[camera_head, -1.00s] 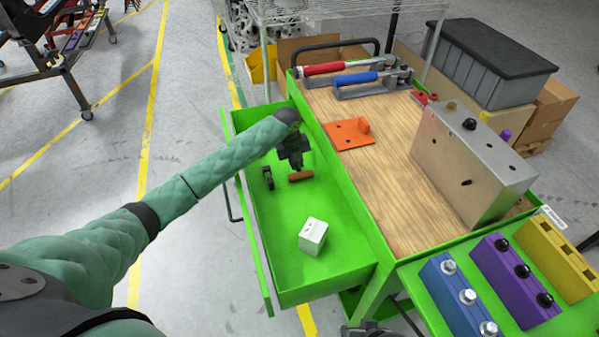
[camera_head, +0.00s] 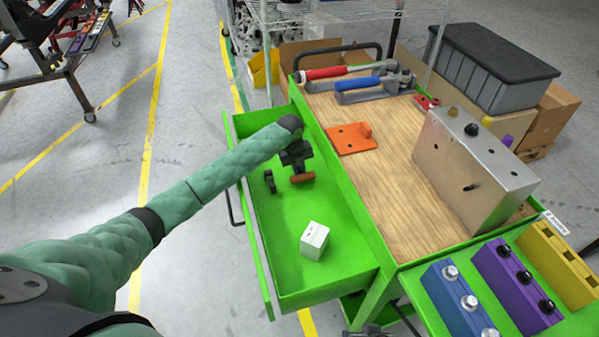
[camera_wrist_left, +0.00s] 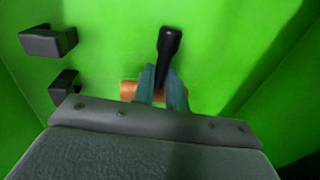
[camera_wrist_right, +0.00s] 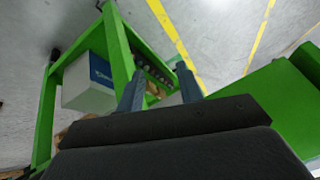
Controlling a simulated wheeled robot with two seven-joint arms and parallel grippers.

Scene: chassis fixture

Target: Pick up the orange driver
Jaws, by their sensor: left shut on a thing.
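The orange driver, with an orange handle (camera_head: 302,178), lies in the green drawer (camera_head: 290,270). In the left wrist view its orange part (camera_wrist_left: 128,90) shows beside the fingers, and a black part (camera_wrist_left: 169,45) sticks out beyond them. My left gripper (camera_head: 299,170) reaches down into the drawer and is shut on the driver; its fingers (camera_wrist_left: 163,85) hide the driver's middle. I cannot tell whether the driver is clear of the drawer floor. My right gripper (camera_wrist_right: 160,88) is open and empty, its fingers apart, away from the driver.
A small black bracket-like piece (camera_head: 269,181) stands left of the driver, and a white box (camera_head: 313,240) lies nearer in the drawer. Drawer walls surround the left gripper. The wooden cart top (camera_head: 375,190) on the right holds an orange plate (camera_head: 350,140) and a metal box (camera_head: 470,170).

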